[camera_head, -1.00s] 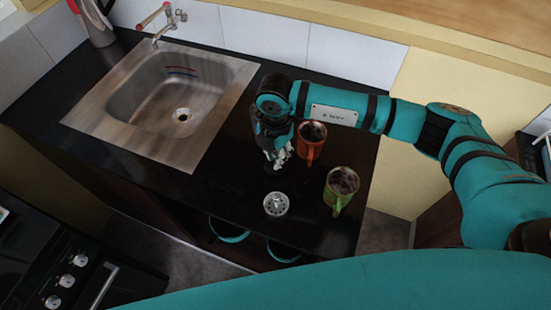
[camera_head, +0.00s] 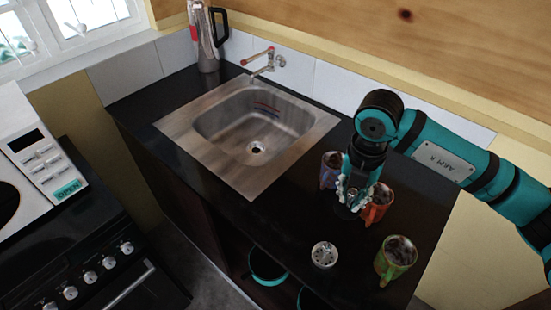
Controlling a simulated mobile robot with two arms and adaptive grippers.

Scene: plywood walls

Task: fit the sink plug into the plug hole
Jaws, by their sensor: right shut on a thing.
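The metal sink (camera_head: 210,165) is set in the black counter, with its plug hole (camera_head: 257,148) uncovered at the bottom of the basin. My right gripper (camera_head: 350,200) points down over the counter, to the right of the sink and among the mugs. It is shut on a small dark round piece (camera_head: 345,212), seemingly the sink plug, low at the counter top. The fingers hide much of it, and I cannot tell whether it still touches the counter. My left gripper is out of view.
An orange mug (camera_head: 378,205) stands close right of the gripper, a purple mug (camera_head: 331,168) just behind it. A green mug (camera_head: 396,260) and metal strainer (camera_head: 325,255) are nearer the front. A tap (camera_head: 265,66) and flask (camera_head: 204,35) stand behind the sink.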

